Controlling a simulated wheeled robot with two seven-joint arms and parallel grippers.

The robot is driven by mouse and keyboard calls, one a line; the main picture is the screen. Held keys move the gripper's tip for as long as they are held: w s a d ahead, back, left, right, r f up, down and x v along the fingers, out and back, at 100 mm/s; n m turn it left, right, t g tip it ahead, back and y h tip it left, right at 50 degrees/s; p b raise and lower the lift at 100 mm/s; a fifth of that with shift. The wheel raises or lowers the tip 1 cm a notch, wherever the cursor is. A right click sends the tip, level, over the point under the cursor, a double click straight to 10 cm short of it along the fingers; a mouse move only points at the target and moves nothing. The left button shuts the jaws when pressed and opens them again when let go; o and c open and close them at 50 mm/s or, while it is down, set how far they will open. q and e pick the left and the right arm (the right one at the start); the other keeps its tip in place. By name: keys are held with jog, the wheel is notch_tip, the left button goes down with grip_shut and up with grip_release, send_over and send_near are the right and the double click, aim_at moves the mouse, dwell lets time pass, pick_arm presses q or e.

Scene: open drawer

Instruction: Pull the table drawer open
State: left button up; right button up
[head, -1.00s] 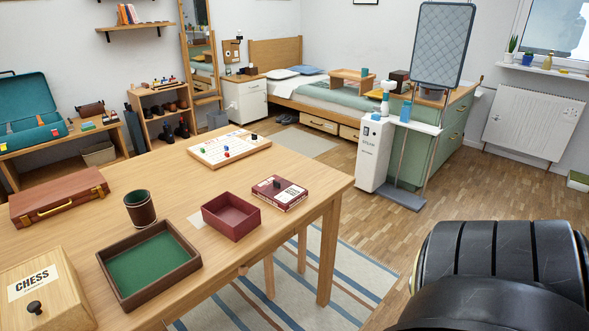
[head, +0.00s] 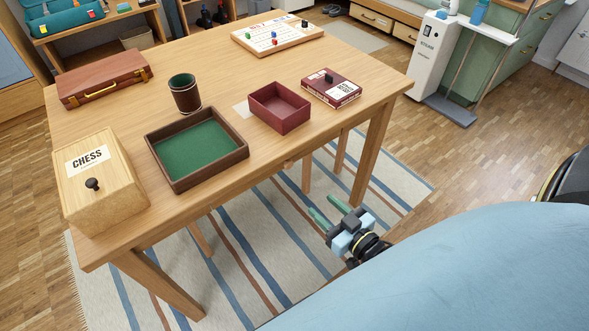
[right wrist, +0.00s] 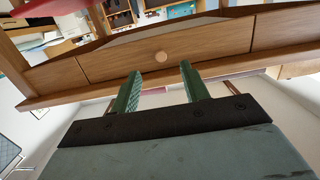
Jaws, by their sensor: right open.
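The wooden table (head: 215,75) stands on a striped rug, with its front edge facing me. In the right wrist view its drawer front (right wrist: 205,45) lies flush between two seams, so the drawer looks shut. A round wooden knob (right wrist: 161,57) sits in the middle of that front; it also shows small under the table edge in the head view (head: 290,163). My right gripper (head: 327,209) is open and empty, below and in front of the table edge. In the right wrist view its two green fingers (right wrist: 160,73) point toward the knob, which shows between and beyond their tips, apart from them. My left gripper is not in view.
On the table are a chess box (head: 100,180), a green-lined tray (head: 240,153), a dice cup (head: 185,95), a red open box (head: 280,108), a brown case (head: 103,80) and a game board (head: 277,37). Table legs stand near my right gripper.

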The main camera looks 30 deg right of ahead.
aim_at(290, 165)
jog(key=shift+t, duration=0.6)
jog(key=w+b, duration=0.1)
jog(key=w, duration=0.3)
jog(key=w+r+b, duration=0.1)
jog(key=w, duration=0.3)
jog(key=w+r+b, duration=0.1)
jog(key=w, duration=0.3)
jog(key=shift+a, duration=0.25)
jog(key=shift+w+a, duration=0.1)
jog(key=shift+w, duration=0.65)
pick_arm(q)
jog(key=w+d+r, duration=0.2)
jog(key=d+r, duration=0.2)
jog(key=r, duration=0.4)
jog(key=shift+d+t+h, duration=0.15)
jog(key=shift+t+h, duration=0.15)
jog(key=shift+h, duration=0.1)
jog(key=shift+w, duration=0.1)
pick_arm(e)
grip_shut()
